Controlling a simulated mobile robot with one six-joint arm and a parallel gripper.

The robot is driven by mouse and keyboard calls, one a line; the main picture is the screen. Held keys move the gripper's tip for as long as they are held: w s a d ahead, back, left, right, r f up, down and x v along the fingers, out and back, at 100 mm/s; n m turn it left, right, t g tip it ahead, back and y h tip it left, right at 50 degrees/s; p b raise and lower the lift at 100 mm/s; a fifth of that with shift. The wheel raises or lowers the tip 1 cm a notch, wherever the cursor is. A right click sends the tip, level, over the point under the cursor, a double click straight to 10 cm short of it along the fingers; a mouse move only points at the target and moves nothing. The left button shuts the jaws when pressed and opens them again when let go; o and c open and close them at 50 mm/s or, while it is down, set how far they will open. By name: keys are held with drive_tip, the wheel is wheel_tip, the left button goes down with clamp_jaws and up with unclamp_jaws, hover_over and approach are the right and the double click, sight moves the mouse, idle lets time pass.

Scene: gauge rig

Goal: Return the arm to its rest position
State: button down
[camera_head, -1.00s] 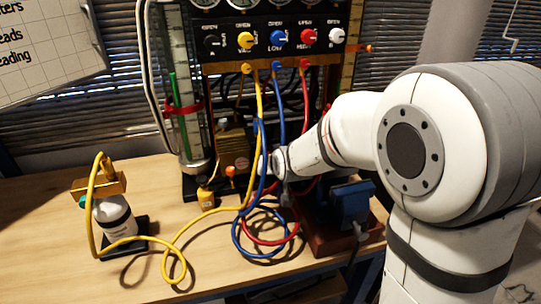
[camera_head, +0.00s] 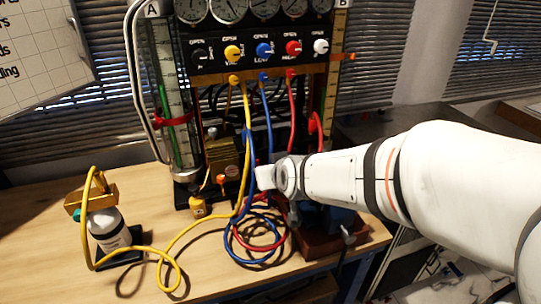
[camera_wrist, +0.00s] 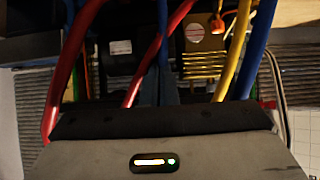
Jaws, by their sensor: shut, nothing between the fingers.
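My arm comes in from the right in the head view, its white forearm held nearly level above the bench. My gripper (camera_head: 269,178) is at its left end, small and partly hidden by the wrist, close to the hanging hoses. It is shut and empty. In the wrist view the grey gripper housing (camera_wrist: 150,150) fills the bottom; the fingertips cannot be made out. Beyond it are a red hose (camera_wrist: 66,80), a yellow hose (camera_wrist: 234,55) and a blue hose (camera_wrist: 258,50). I cannot tell whether the gripper touches a hose.
The gauge rig (camera_head: 262,62) stands behind, with coloured knobs. Hoses coil on the wooden bench (camera_head: 40,250). A white bottle (camera_head: 107,228) with a brass top stands at left. A blue vise (camera_head: 335,218) lies below my forearm. The front left of the bench is clear.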

drive_tip(key=s+d+m+g+h+p, duration=0.1)
drive_tip(key=s+d+g, duration=0.3)
drive_tip(key=s, duration=0.5)
drive_tip(key=s+d+m+g+h+p, duration=0.2)
drive_tip(key=s+d+g, duration=0.1)
drive_tip(key=s+d, duration=0.6)
drive_tip(key=shift+s+d+r+g+p, duration=0.25)
drive_tip(key=shift+s+r+g+p, duration=0.1)
drive_tip(key=shift+s+g+p, duration=0.05)
